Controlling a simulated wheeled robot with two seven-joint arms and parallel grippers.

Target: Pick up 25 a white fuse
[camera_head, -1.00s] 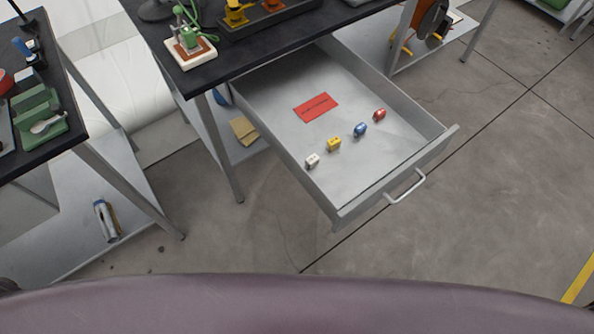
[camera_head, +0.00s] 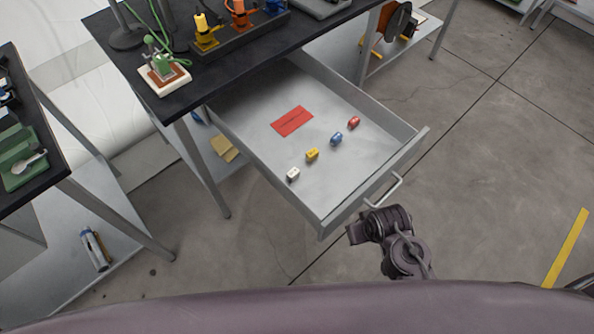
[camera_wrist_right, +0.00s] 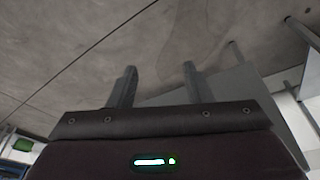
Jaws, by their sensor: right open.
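A small white fuse (camera_head: 293,174) lies in the open drawer (camera_head: 335,180), near its left side wall. A yellow fuse (camera_head: 312,154), a blue fuse (camera_head: 337,138) and a red fuse (camera_head: 353,121) lie in a slanting row with it, apart from each other. My right arm shows below the drawer's front in the head view, outside the drawer. In the right wrist view my right gripper (camera_wrist_right: 158,72) is open, with nothing between its two fingers. No fuse shows in that view. My left gripper is not in view.
A red card (camera_head: 292,121) lies flat behind the fuses. The drawer's front has a handle (camera_head: 384,190) close to my right arm. A dark workbench (camera_head: 200,80) with devices stands above the drawer. Another table (camera_head: 45,175) is at the left.

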